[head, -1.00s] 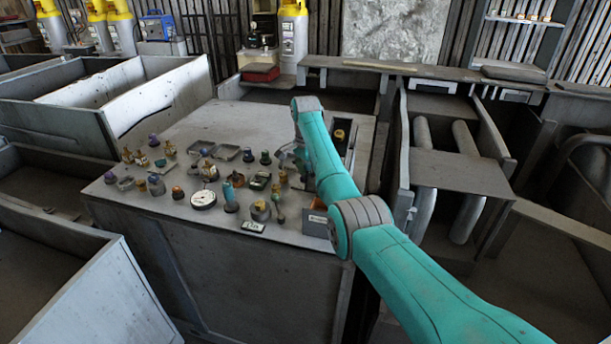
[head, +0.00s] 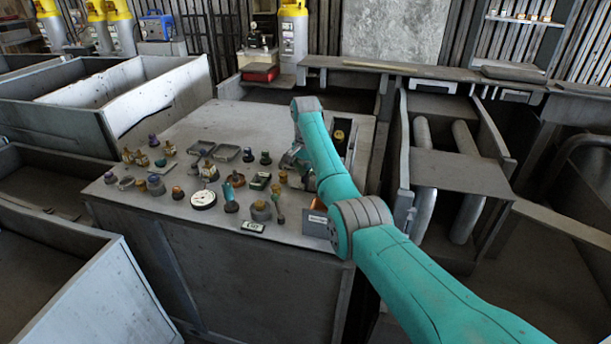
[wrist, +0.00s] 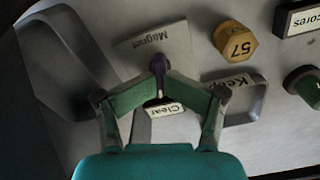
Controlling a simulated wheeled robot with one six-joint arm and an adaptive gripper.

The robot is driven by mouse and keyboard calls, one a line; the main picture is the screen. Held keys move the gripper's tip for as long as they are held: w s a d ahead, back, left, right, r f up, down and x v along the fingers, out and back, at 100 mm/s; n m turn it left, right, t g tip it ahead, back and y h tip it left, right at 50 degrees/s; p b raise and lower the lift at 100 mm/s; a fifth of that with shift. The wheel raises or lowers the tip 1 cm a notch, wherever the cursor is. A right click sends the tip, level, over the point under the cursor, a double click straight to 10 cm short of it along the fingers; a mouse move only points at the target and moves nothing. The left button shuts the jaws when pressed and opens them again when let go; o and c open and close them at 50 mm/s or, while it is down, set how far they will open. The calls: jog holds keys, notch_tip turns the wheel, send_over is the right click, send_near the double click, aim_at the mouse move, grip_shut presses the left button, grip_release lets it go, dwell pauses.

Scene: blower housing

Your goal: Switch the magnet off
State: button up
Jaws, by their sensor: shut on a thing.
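The magnet's switch is a small dark purple lever (wrist: 158,66) in the wrist view, standing at a grey plate (wrist: 170,38) marked "Magnet". My gripper (wrist: 159,90) has its two green fingers closed on the lever from both sides. Its lower part is hidden between the fingertips. A white label reading "Clear" (wrist: 165,110) shows just below the fingertips. In the head view my gripper (head: 294,158) is at the right part of the grey bench top, partly hidden behind my arm; the lever cannot be made out there.
A yellow hexagonal piece marked "57" (wrist: 234,40) stands right of the lever. A grey tray labelled "Keep" (wrist: 246,102) is close to the right finger; another grey tray (wrist: 62,62) lies left. Many small parts and a white dial (head: 203,199) crowd the bench (head: 190,125).

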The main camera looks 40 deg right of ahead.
jog(key=shift+s+f+n, duration=0.1)
jog(key=shift+f+n, duration=0.15)
jog(key=shift+n, duration=0.35)
jog(key=n, duration=0.4)
jog(key=shift+n, duration=0.4)
jog(key=n, duration=0.4)
jog(key=shift+o, duration=1.4)
